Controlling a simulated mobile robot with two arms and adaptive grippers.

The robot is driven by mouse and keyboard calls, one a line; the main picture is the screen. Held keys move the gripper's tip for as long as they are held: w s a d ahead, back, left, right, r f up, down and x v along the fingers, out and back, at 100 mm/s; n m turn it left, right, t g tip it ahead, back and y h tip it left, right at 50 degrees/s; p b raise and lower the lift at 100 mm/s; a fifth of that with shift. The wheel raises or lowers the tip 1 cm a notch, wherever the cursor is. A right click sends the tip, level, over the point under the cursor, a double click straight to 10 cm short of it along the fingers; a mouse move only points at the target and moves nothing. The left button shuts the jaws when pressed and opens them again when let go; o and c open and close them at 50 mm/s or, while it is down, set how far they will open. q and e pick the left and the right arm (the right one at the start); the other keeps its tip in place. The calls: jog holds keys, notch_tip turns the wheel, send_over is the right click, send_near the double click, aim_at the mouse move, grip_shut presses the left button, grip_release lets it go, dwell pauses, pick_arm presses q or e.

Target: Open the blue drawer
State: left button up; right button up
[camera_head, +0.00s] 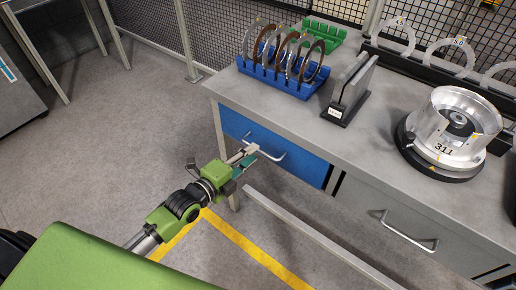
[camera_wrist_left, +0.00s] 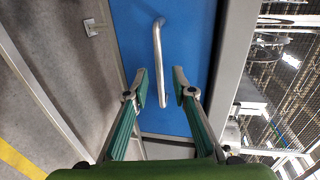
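The blue drawer (camera_head: 290,152) is in the left part of the grey workbench and looks shut. Its silver bar handle (camera_head: 264,147) is on the blue front. My left gripper (camera_head: 247,158) is in front of the drawer, close to the left end of the handle. In the left wrist view the blue drawer front (camera_wrist_left: 190,50) fills the middle, with the silver handle (camera_wrist_left: 158,60) running lengthwise. The open fingers of my left gripper (camera_wrist_left: 161,88) lie on either side of the handle's lower part; I cannot tell the depth gap. My right gripper is not in view.
A grey drawer (camera_head: 385,222) with its own handle is to the right. On the benchtop (camera_head: 300,112) stand a blue rack (camera_head: 285,82) with rings, a green rack (camera_head: 325,33), a dark stand (camera_head: 345,105) and a metal drum (camera_head: 455,120). A low grey rail (camera_head: 310,232) runs below. The floor at left is clear.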

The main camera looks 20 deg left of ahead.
pick_arm(q)
jog(key=shift+x, duration=2.2)
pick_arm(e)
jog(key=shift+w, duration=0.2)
pick_arm(q)
jog(key=shift+c, duration=0.5)
grip_shut()
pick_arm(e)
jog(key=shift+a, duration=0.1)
